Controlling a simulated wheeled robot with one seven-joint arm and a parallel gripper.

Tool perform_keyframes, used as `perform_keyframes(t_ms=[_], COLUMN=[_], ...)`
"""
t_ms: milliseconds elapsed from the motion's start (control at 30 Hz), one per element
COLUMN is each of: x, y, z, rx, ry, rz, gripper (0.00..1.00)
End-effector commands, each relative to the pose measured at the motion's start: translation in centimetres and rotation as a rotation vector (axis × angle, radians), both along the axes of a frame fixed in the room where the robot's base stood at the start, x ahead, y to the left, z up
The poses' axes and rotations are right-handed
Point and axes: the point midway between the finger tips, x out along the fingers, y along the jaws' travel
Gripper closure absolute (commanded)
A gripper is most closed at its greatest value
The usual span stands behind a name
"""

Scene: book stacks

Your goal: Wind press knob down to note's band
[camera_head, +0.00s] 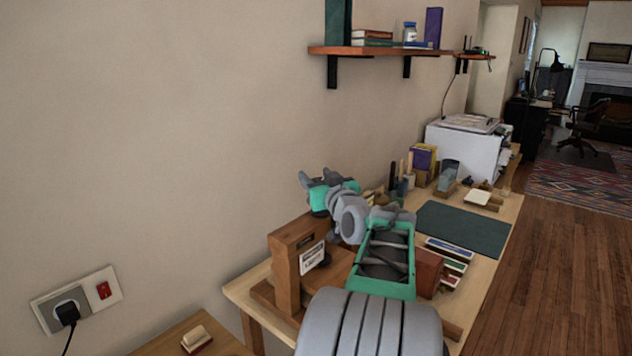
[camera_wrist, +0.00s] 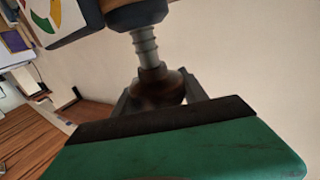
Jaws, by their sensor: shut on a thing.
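A wooden press (camera_head: 287,262) stands at the near end of the workbench, by the wall. A white note (camera_head: 312,258) is fixed to its face; its print and any band are too small to read. In the wrist view, a dark brown rounded knob (camera_wrist: 160,86) sits on a ridged metal screw (camera_wrist: 146,46). My gripper (camera_wrist: 158,98) is shut on the knob, with a grey finger on either side. In the head view my arm reaches over the bench beside the press, and the knob and fingertips cannot be made out there.
A dark green mat (camera_head: 462,229) lies on the bench beyond my arm. Several coloured flat items (camera_head: 447,262) lie at the bench's right edge. A white box-like machine (camera_head: 464,152) stands farther back. A wall shelf (camera_head: 385,51) hangs above. Wooden floor to the right is open.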

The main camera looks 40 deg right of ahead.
Motion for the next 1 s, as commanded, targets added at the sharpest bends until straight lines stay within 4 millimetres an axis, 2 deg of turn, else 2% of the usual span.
perform_keyframes(t_ms=[100,133,400,667,767,1000], x=[0.0,0.0,0.0,-0.3,-1.4,-5.9], y=[0.0,0.0,0.0,0.0,0.5,2.4], z=[0.1,0.1,0.1,0.1,0.0,0.0], rx=[0.001,0.001,0.001,0.000,0.000,-0.001], ry=[-0.001,0.000,0.000,0.000,0.000,-0.001], rz=[0.000,0.000,0.001,0.000,-0.002,-0.003], gripper=[0.90,0.49,0.28,0.28,0.28,0.28])
